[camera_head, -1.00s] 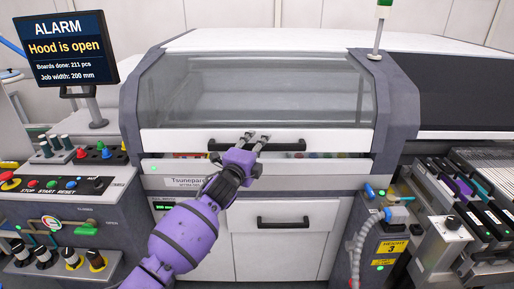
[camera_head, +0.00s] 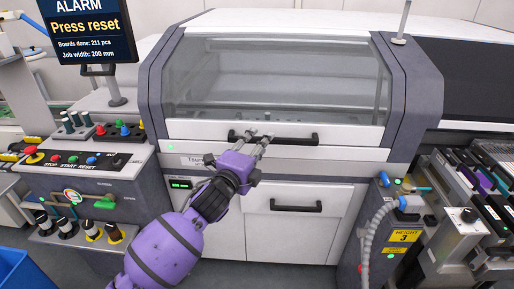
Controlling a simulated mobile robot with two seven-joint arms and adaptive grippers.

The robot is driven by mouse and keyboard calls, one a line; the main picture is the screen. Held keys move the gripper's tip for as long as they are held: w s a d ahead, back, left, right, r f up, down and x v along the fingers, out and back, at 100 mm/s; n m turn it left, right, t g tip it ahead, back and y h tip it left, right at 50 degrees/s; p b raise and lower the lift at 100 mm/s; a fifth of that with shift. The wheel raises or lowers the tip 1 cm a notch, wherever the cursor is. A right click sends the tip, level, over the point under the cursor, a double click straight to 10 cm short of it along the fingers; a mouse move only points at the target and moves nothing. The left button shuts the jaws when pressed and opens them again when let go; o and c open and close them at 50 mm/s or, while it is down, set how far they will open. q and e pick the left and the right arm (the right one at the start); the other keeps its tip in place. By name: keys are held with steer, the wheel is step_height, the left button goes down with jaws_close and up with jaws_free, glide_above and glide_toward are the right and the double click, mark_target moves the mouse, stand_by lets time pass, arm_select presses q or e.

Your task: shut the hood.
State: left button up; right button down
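The hood (camera_head: 200,130) is a clear window with a white front rail and a black handle (camera_head: 290,139). It is down, and its rail sits against the machine front with no dark gap showing below. My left gripper (camera_head: 261,133) is at the left part of the handle, its two fingers side by side with a gap between them and nothing seen between them. Whether the fingertips touch the handle or rail I cannot tell. My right gripper is not in view. The alarm screen (camera_head: 86,30) reads "Press reset".
A button panel (camera_head: 75,160) with STOP, START and RESET is at the left, with knobs and bottles around it. A drawer front with a black handle (camera_head: 297,206) is below the hood. Feeders (camera_head: 480,190) and a grey hose (camera_head: 371,235) are at the right. A blue bin (camera_head: 14,272) is at lower left.

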arm_select(q)
steer(key=shift+s+a, duration=0.2)
steer(key=shift+s, duration=0.3)
